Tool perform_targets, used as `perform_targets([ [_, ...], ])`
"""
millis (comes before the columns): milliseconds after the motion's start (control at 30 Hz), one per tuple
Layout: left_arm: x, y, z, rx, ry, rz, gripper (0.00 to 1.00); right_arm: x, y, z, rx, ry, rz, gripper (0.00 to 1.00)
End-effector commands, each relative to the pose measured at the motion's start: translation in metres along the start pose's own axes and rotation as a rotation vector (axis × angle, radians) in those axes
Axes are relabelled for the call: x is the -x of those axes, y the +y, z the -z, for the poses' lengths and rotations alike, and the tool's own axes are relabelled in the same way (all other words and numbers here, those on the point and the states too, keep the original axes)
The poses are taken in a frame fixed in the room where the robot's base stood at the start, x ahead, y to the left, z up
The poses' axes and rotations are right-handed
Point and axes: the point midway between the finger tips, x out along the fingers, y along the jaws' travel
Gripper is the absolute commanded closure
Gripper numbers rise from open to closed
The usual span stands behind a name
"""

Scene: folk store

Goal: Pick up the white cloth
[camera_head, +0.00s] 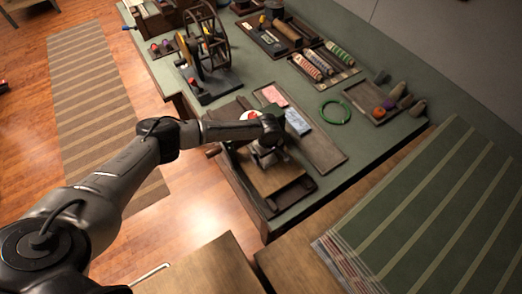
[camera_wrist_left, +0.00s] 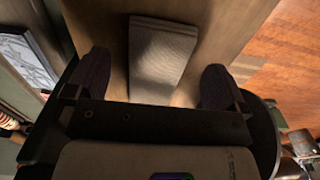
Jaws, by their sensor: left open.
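A pale folded cloth (camera_wrist_left: 160,58), greyish-white in this light, lies flat on a brown wooden surface in the left wrist view. My left gripper (camera_wrist_left: 156,75) is open above it, one dark finger on each side of the cloth, with no contact that I can make out. In the head view my left gripper (camera_head: 266,158) hangs over the wooden board at the table's near end, and the arm and wrist hide most of the cloth there. My right gripper is not in view.
A tray with a pink cloth (camera_head: 273,95) and a blue patterned cloth (camera_head: 297,121) lies just behind the gripper. A green ring (camera_head: 335,112), a tray of spools (camera_head: 312,66) and a spinning wheel (camera_head: 206,38) stand farther off. A striped green textile (camera_head: 430,210) is at the right.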

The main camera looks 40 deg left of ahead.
Motion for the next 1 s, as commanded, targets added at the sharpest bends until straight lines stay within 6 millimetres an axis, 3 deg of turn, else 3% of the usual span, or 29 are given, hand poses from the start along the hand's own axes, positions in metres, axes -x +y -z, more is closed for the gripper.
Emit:
perform_targets([
  [200, -0.023, 0.0, 0.0, 0.0, 0.0, 0.0, 0.0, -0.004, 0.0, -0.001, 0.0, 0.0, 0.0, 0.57],
  [533, -0.027, 0.0, 0.0, -0.001, 0.0, -0.001, 0.0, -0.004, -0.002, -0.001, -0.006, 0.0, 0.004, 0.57],
  [1000, -0.027, 0.0, 0.0, 0.0, 0.0, -0.001, 0.45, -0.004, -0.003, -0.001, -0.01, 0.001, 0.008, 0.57],
])
